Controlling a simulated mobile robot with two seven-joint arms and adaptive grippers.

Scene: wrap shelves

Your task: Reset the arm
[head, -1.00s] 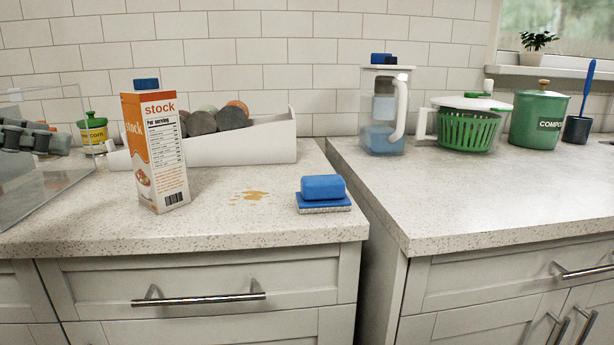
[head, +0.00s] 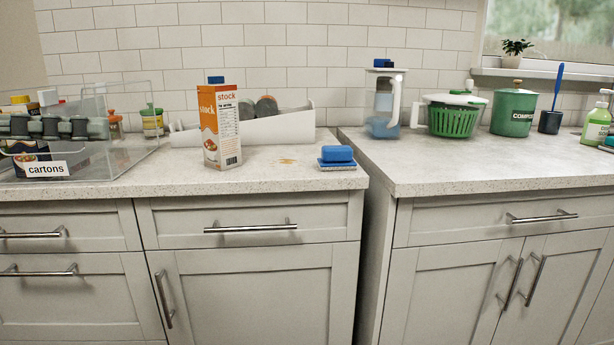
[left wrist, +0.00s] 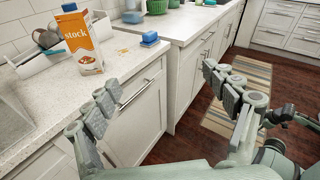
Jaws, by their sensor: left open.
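My left gripper (left wrist: 160,80) is open and empty in the left wrist view. Its two grey-green fingers with dark segmented pads stand wide apart, in front of the counter and drawers. In the head view my left gripper (head: 60,128) shows at the left edge, overlapping the clear bin labelled cartons; only part of it can be made out. An orange and white stock carton (head: 219,130) with a blue cap stands upright on the counter, apart from the gripper. It also shows in the left wrist view (left wrist: 80,45). My right gripper cannot be made out in the head view.
The clear cartons bin (head: 95,172) is on the left counter. A blue sponge (head: 337,154) lies beside a brownish spill (head: 286,161). A white tray (head: 275,130) holds cans behind. A pitcher (head: 384,110), green spinner (head: 453,120) and compost bin (head: 513,112) stand right. The counters have a gap between.

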